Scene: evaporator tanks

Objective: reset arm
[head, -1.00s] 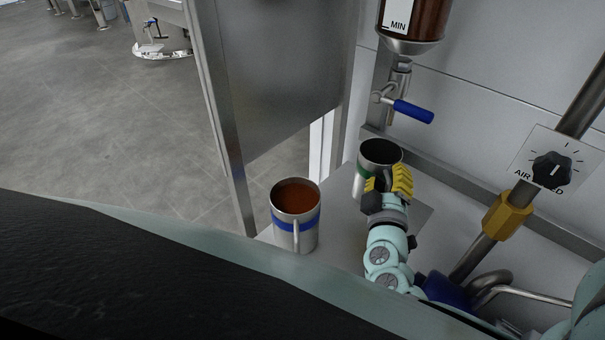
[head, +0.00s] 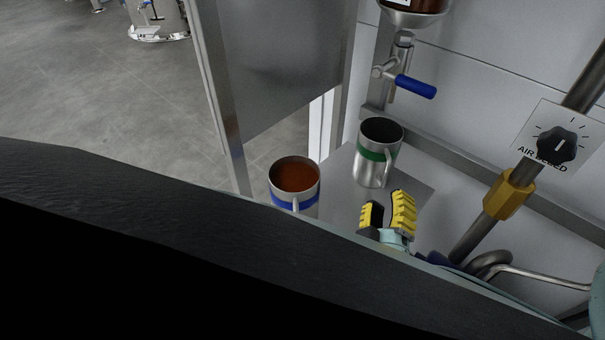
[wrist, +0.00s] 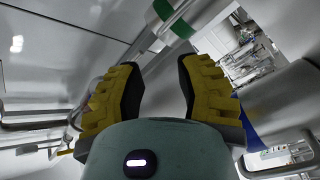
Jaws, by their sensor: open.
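My gripper (head: 387,212) shows in the head view with yellow ridged fingers, in front of and below a steel mug with a green band (head: 373,165). It is open and empty, apart from the mug. In the wrist view my gripper (wrist: 156,85) has its two fingers spread with nothing between them. The green-banded mug stands upright on the steel shelf under the tap; its inside looks dark. Part of my arm is hidden behind the dark body edge in the foreground.
A blue-banded mug (head: 296,180) with brown liquid stands left of my gripper. A blue-handled tap (head: 404,80) hangs above the green-banded mug. A pipe with a brass nut (head: 508,195) and a black knob (head: 556,145) are at right. A steel panel (head: 280,65) stands behind the blue-banded mug.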

